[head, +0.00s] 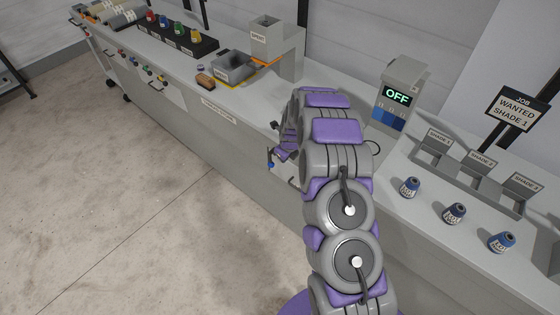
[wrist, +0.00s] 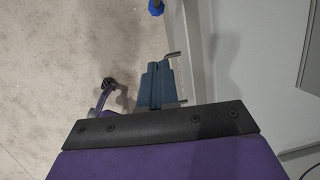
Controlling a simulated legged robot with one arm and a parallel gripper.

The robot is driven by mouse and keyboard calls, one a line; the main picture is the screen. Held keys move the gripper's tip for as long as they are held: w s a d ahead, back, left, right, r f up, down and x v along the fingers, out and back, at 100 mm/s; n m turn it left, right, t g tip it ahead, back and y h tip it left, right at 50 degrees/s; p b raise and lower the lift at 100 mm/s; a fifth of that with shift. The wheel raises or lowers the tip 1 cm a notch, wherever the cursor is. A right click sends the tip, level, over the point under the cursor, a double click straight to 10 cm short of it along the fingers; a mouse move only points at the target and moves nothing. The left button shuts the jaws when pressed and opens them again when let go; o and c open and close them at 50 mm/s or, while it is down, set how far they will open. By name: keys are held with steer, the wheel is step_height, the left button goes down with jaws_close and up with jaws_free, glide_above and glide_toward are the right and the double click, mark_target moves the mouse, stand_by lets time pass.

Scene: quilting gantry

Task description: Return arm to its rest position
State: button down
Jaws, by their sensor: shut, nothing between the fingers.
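My purple and grey arm rises from the bottom of the head view, in front of the counter. My gripper (head: 283,152) is at the arm's far end, partly hidden behind the arm links, by the counter's front edge. In the wrist view the blue-grey fingers of my gripper (wrist: 155,72) are together with nothing between them. They point down past the counter front, with the floor beyond.
A blue knob (head: 270,165) is close to my gripper. The floor (head: 120,200) at left is clear.

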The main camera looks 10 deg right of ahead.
steer(key=s+a+r+n+g+b, duration=0.1)
steer(key=s+a+r+n, duration=0.3)
steer(key=s+r+n, duration=0.5)
steer(key=s+a+r+n+g, duration=0.1)
steer(key=s+a+r+n, duration=0.35)
steer(key=s+r, duration=0.7)
steer(key=s+d+r+n+g, duration=0.1)
steer(key=s+r+n, duration=0.1)
steer(key=s+n, duration=0.3)
steer(key=s+d+r+n+g+b, duration=0.1)
steer(key=s+r+n, duration=0.2)
steer(key=s, duration=1.1)
steer(key=s+d+r+n+g+h, duration=0.1)
steer(key=s+r+n, duration=0.1)
steer(key=s+n, duration=0.5)
steer(key=s, duration=0.3)
steer(key=shift+d+r+b, duration=0.35)
steer(key=shift+r+b, duration=0.05)
